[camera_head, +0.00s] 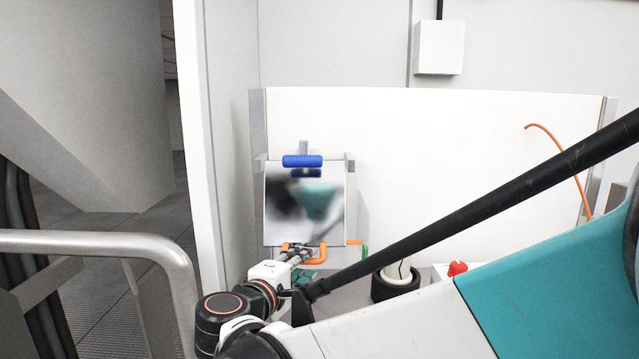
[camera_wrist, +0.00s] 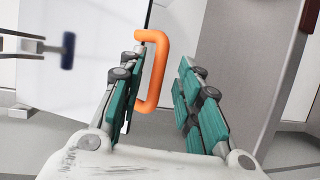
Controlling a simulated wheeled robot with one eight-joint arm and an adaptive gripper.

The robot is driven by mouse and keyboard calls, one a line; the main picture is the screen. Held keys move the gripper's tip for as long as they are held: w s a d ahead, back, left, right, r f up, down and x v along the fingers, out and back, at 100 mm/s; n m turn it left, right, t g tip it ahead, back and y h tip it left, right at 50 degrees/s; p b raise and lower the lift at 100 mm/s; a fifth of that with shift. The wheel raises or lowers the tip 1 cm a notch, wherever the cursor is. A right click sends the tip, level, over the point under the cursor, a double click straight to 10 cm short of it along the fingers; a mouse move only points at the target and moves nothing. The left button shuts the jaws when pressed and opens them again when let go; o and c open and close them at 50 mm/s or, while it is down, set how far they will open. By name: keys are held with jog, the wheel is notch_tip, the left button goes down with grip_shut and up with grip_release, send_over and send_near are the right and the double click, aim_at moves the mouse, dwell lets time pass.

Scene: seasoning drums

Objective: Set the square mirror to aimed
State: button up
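The square mirror (camera_head: 283,215) hangs upright in front of the white panel, with a dark blurred reflection in it. A blue grip (camera_head: 302,161) sits at its top edge and an orange handle (camera_head: 316,259) at its bottom edge. My gripper (camera_head: 297,253) is at the bottom edge, by the orange handle. In the wrist view the handle (camera_wrist: 154,85) stands between the spread fingers of my gripper (camera_wrist: 166,60), closer to the left finger. A gap shows to the right finger. Whether the left finger touches the handle cannot be told.
A white panel (camera_head: 450,150) stands behind. Right of the mirror are a black round base (camera_head: 396,284), a red knob (camera_head: 457,268) and an orange cable (camera_head: 566,157). A metal rail (camera_head: 100,242) stands at the left. A wall edge is close left of the mirror.

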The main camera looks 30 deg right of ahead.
jog(key=shift+w+d, duration=0.25)
jog(key=shift+d, duration=0.05)
jog(key=v, duration=1.2)
jog(key=shift+s+a, duration=0.25)
jog(key=shift+a, duration=0.1)
jog(key=s+d+f+m+g+y+b, duration=0.1)
jog(key=s+d+f+y+b, duration=0.15)
jog(key=f+b, duration=0.8)
jog(key=s+d+f+m+g+y+b, duration=0.1)
jog(key=s+f+g+y+b, duration=0.35)
jog(key=f, duration=1.15)
jog(key=s+a+f+m+t+y+b, duration=0.1)
jog(key=a+f+m+t+y+b, duration=0.1)
jog(key=f+b, duration=0.7)
jog(key=s+a+f+m+t+y+b, duration=0.1)
jog(key=a+f+m+y+b, duration=0.2)
jog(key=f+b, duration=0.7)
notch_tip(320, 180, down, 2)
jog(key=shift+s+a+f+t+y, duration=0.15)
jog(key=shift+s+a+t+y, duration=0.2)
jog(key=shift+a+y, duration=0.35)
